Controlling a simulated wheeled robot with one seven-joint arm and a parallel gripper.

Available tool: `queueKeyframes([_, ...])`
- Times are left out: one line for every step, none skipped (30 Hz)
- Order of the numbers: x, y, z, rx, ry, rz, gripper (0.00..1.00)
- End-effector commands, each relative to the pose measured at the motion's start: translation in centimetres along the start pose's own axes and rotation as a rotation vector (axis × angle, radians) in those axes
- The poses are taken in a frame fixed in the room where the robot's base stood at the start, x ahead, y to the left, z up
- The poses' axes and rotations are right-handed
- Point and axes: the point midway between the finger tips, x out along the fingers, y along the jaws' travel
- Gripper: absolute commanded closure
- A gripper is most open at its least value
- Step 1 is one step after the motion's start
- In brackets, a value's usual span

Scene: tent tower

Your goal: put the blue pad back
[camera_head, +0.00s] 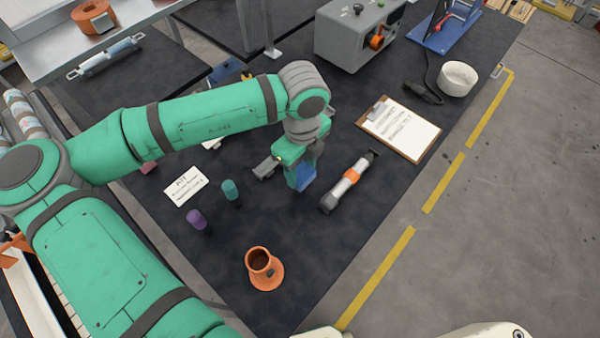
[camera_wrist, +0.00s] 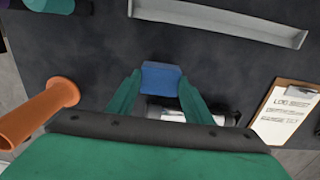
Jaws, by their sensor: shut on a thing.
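The blue pad (camera_head: 308,177) is at the fingertips of my gripper (camera_head: 299,184), over the dark mat in the middle of the head view. In the wrist view, the blue pad (camera_wrist: 161,78) sits between the two green fingers of my gripper (camera_wrist: 158,88), which are shut on it. I cannot tell whether the pad touches the mat. A grey channel-shaped piece (camera_head: 266,168) is just left of the gripper; it also shows in the wrist view (camera_wrist: 215,20). My arm hides part of the mat behind it.
A grey and orange cylinder tool (camera_head: 350,182) lies close right of the gripper. A clipboard (camera_head: 400,129), white bowl (camera_head: 458,79) and grey box (camera_head: 352,38) stand farther back. A teal peg (camera_head: 231,190), purple peg (camera_head: 197,220), card (camera_head: 186,186) and orange flanged cup (camera_head: 264,270) are nearer.

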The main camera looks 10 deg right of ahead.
Motion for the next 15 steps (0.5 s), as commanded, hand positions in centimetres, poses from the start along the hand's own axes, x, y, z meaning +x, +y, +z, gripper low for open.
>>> queueKeyframes([0.4,-0.1,0.3,-0.001,0.000,0.001,0.72])
queueKeyframes([0.7,-0.1,0.5,-0.002,0.000,0.001,0.72])
queueKeyframes([1.1,-0.2,0.9,-0.003,-0.001,0.001,0.72])
queueKeyframes([1.6,-0.2,0.8,-0.001,-0.001,0.002,0.72])
queueKeyframes([2.1,-0.2,0.7,-0.001,0.000,0.003,0.72])
queueKeyframes([2.6,-0.2,0.7,-0.001,0.000,0.002,0.72])
queueKeyframes([3.0,-0.2,0.7,-0.001,-0.001,0.002,0.72])
queueKeyframes([3.3,-0.2,0.7,-0.001,-0.001,0.002,0.72])
queueKeyframes([3.6,-0.2,0.7,-0.001,-0.001,0.000,0.72])
queueKeyframes([3.8,-0.2,0.7,-0.001,-0.001,0.001,0.72])
queueKeyframes([3.9,-0.2,0.7,-0.001,-0.001,0.001,0.72])
queueKeyframes([4.0,-0.2,0.7,-0.001,-0.001,0.001,0.72])
queueKeyframes([4.0,-0.2,0.7,-0.001,-0.001,0.001,0.72])
queueKeyframes([4.0,-0.2,0.7,-0.001,-0.001,0.001,0.72])
queueKeyframes([3.9,-0.2,0.7,-0.001,-0.001,0.000,0.72])
